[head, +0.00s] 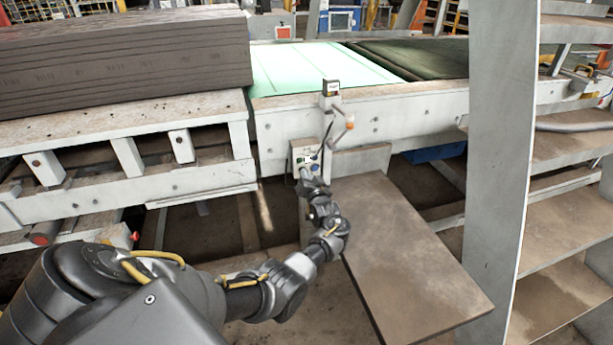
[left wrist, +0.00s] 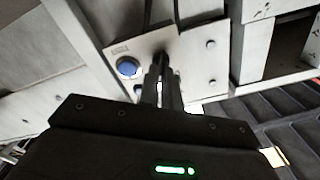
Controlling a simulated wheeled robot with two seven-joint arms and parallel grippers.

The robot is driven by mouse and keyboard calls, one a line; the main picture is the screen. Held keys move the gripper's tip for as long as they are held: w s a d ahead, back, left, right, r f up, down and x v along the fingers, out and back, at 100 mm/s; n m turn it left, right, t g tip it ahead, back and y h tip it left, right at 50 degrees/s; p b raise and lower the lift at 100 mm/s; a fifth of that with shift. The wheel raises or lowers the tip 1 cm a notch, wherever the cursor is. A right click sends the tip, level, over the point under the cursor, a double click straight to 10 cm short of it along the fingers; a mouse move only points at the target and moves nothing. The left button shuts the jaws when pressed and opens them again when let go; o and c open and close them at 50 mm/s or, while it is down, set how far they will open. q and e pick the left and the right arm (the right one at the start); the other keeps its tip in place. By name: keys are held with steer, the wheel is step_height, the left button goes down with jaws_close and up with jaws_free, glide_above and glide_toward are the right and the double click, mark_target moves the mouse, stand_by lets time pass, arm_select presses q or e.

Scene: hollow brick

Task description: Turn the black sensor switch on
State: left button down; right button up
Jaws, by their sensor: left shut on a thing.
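A pale control panel (head: 298,148) is fixed to the front of the conveyor frame in the head view. It also shows in the left wrist view (left wrist: 188,60), with a round blue button (left wrist: 127,67) on its left side. My left gripper (head: 308,168) reaches up to this panel. In the left wrist view its dark fingers (left wrist: 161,72) are close together against the panel, just right of the blue button. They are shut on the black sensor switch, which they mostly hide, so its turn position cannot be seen. My right gripper is not in view.
A small sensor post (head: 331,95) with an orange tip stands above the panel. A stack of dark bricks (head: 120,50) lies on the left. A brown board (head: 405,250) is right of my arm, and a grey upright (head: 500,150) with shelves stands further right.

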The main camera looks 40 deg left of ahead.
arm_select(q)
steer(key=c, duration=1.6)
jaws_free()
steer(key=v, duration=1)
steer(key=shift+s+d, duration=0.25)
steer(key=shift+d, duration=0.1)
steer(key=shift+r, duration=0.1)
